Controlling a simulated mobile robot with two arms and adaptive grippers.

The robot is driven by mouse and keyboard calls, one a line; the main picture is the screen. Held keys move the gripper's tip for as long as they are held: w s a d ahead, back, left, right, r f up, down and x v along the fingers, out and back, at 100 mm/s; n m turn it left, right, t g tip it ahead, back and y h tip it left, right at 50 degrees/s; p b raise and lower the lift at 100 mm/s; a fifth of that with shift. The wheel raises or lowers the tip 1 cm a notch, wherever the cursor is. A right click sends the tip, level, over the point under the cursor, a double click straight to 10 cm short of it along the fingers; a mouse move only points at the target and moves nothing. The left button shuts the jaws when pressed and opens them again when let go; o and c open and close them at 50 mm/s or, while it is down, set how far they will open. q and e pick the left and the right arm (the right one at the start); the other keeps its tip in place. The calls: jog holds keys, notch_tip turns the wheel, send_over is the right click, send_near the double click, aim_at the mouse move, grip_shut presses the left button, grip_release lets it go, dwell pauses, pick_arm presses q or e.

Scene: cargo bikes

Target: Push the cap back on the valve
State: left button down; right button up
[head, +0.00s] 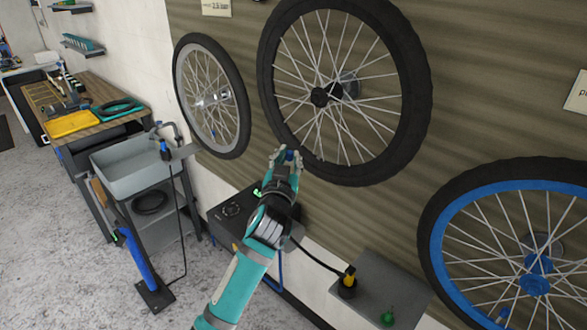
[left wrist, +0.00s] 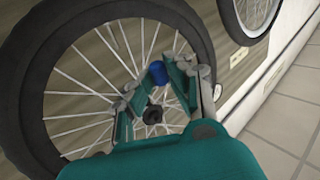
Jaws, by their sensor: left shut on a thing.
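My left gripper (head: 286,156) is raised in front of the wall, near the lower left rim of the large black wheel (head: 415,70). Its fingers are shut on a small blue cap (head: 290,155). In the left wrist view the blue cap (left wrist: 158,76) sits between the fingertips (left wrist: 158,77), with the spokes and black hub of the large wheel (left wrist: 190,25) behind it. I cannot make out a bare valve stem, and the fingers cover part of the rim. My right gripper is not in view.
A smaller grey-rimmed wheel (head: 243,95) hangs at left and a blue-rimmed wheel (head: 436,235) at lower right. Below stand a dark box (head: 226,226) and a grey stand (head: 385,285) with a yellow-black fitting (head: 348,280). A sink (head: 135,172) and workbench (head: 105,125) stand left.

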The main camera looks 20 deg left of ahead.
pick_arm(q)
jog(key=shift+w+d+b, duration=0.65)
jog(key=shift+w+b, duration=0.25)
jog(key=shift+w, duration=1.05)
jog(key=shift+w+d+b, duration=0.65)
jog(key=shift+w+b, duration=0.3)
jog(key=shift+w, duration=1)
jog(key=shift+w+d+b, duration=0.65)
jog(key=shift+w+b, duration=0.25)
jog(key=shift+w, duration=1.05)
jog(key=shift+a+f+b, duration=0.1)
jog(key=shift+f+b, duration=0.7)
jog(key=shift+f, duration=0.1)
jog(key=c, duration=0.9)
grip_release()
jog(key=shift+s, duration=0.15)
